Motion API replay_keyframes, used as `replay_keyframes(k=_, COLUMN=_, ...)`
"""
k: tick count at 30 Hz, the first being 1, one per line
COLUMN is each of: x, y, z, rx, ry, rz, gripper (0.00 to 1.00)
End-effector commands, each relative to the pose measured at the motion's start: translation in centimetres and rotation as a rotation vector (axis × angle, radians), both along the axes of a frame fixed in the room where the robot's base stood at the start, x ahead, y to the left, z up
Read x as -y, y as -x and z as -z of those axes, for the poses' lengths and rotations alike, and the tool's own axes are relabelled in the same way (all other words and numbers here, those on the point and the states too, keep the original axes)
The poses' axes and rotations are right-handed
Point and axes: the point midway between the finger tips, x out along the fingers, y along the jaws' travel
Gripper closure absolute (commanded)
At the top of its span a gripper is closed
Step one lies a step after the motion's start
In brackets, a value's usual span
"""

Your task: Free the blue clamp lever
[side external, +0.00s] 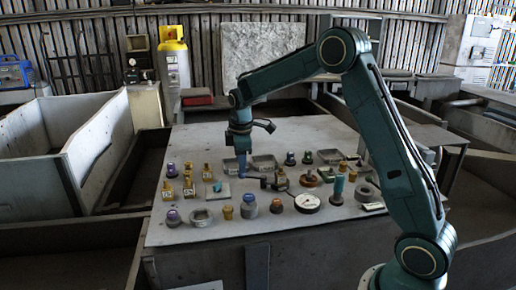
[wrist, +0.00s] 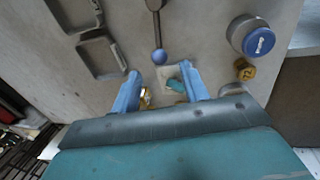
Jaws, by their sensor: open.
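The clamp lever is a dark rod with a round blue knob (wrist: 159,57) at its end, in the wrist view at top centre. In the side view its knob (side external: 264,183) is small, just right of my gripper. My gripper (side external: 242,174) points down over the table in the side view. In the wrist view my gripper (wrist: 160,71) is open with two blue fingers apart. The knob lies slightly beyond the line of the fingertips, about midway between them sideways. Nothing is held. The lever's base is cut off at the wrist view's top edge.
A pale plate with a teal piece (wrist: 176,86) lies under the right finger in the wrist view. Shallow trays (wrist: 101,54) lie to the left. A blue-topped round part (wrist: 250,36) and a brass part (wrist: 245,70) stand right. Several parts crowd the table (side external: 200,240).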

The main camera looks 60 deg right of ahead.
Motion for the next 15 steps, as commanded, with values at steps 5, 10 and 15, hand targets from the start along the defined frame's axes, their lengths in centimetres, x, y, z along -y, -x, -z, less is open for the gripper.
replay_keyframes(k=5, x=0.4, y=-0.3, z=2.6, rx=-0.002, ry=-0.001, rz=0.001, gripper=0.55)
replay_keyframes(k=10, x=0.6, y=-0.5, z=4.2, rx=-0.001, ry=0.0, rz=0.002, gripper=0.55)
replay_keyframes(k=15, x=0.7, y=-0.7, z=4.8, rx=0.001, ry=0.0, rz=0.002, gripper=0.55)
